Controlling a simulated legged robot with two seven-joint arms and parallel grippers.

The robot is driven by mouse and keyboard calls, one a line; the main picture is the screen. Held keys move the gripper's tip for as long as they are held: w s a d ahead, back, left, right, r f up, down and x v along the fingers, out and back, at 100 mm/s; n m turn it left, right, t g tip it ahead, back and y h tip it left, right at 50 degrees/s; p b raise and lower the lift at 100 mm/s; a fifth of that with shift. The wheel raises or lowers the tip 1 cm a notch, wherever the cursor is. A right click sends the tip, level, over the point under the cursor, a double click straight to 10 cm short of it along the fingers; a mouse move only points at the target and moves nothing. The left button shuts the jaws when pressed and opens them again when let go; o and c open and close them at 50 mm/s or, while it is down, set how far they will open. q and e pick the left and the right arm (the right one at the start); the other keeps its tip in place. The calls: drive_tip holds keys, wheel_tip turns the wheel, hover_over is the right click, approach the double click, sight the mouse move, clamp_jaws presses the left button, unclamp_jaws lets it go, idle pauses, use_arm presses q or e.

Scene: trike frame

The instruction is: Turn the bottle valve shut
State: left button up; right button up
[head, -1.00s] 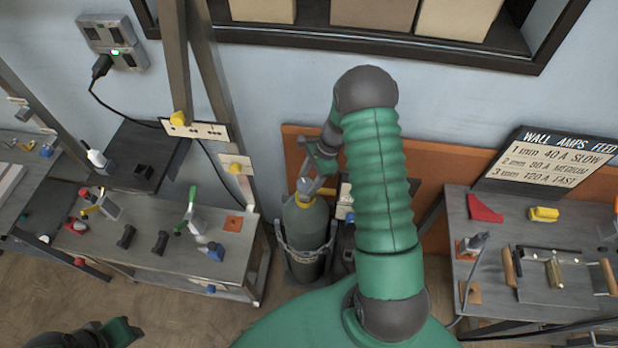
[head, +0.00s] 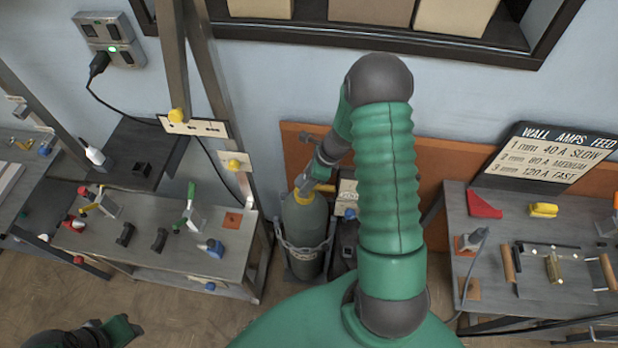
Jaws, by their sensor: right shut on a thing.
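The gas bottle (head: 304,222) is a grey-green cylinder standing upright in a dark holder, just left of my right arm. Its valve is at the top, mostly hidden behind my right gripper (head: 308,186). The right gripper is shut on the valve, reaching down to it from the upper right. My left gripper is not clearly seen; only dark and green parts of my left arm show at the bottom left.
A steel table (head: 150,232) with clamps and tools stands left of the bottle. Another table (head: 500,225) with a red square, a yellow block and a handled plate stands at the right, under a settings board (head: 550,158). An orange panel (head: 440,160) stands behind the bottle.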

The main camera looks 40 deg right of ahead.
drive_tip(key=shift+w+a+r, duration=0.15)
drive_tip(key=shift+w, duration=0.05)
drive_tip(key=o, duration=1.1)
drive_tip(key=shift+c, duration=0.2)
drive_tip(key=shift+o, duration=1.5)
drive_tip(key=shift+w, duration=0.1)
drive_tip(key=shift+s+r, duration=0.25)
drive_tip(key=shift+r, duration=0.05)
drive_tip(key=v, duration=1.5)
drive_tip(key=shift+d+r, duration=0.2)
drive_tip(key=shift+r, duration=0.15)
drive_tip(key=shift+s, duration=0.1)
